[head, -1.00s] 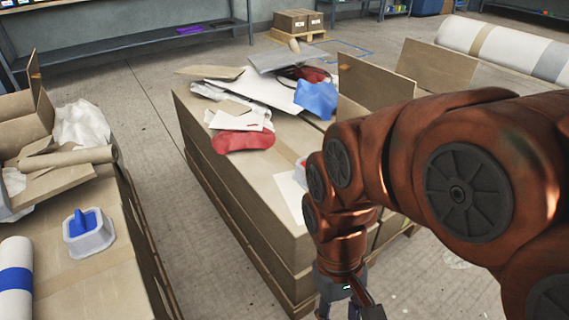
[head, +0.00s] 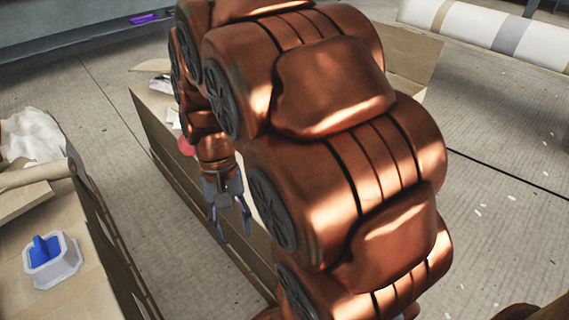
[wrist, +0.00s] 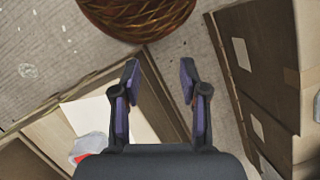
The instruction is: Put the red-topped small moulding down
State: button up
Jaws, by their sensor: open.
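The red-topped small moulding (wrist: 89,143) shows at the lower left of the wrist view, a pale grey piece with a bit of red at its lower edge. It appears to rest on cardboard beside a white sheet (wrist: 97,114), and my gripper base partly hides it. My arm hides it in the head view. My gripper (wrist: 160,76) is open, with nothing between its fingers, and apart from the moulding. In the head view my gripper (head: 232,236) hangs at the side of the middle box stack (head: 160,128).
A blue-topped moulding (head: 50,261) stands on the left boxes. Bare floor lies between the stacks. A white roll (head: 490,35) is at the back right.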

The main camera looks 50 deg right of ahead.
jog(key=w+d+r+m+t+y+p, duration=0.2)
jog(key=w+d+m, duration=0.75)
jog(key=d, duration=0.65)
jog(key=w+d+f+m, duration=0.1)
jog(key=d, duration=0.4)
jog(key=w+d+f+m+t, duration=0.1)
jog(key=d, duration=0.5)
jog(key=w+d+f+m+p, duration=0.1)
jog(key=w+d, duration=0.1)
jog(key=d, duration=0.3)
jog(key=shift+d+f+m+t+y, duration=0.15)
jog(key=shift+f+m+t+y, duration=0.15)
jog(key=shift+f+m+y, duration=0.1)
jog(key=shift+s+d+b+x, duration=0.15)
jog(key=shift+b+x, duration=0.1)
jog(key=shift+x, duration=0.6)
jog(key=shift+s+d+b+x, duration=0.15)
jog(key=shift+b+x, duration=0.1)
jog(key=shift+x, duration=0.65)
jog(key=shift+s+d+b+x, duration=0.1)
jog(key=shift+b+x, duration=0.15)
jog(key=shift+x, duration=0.6)
jog(key=shift+f, duration=0.2)
grip_shut()
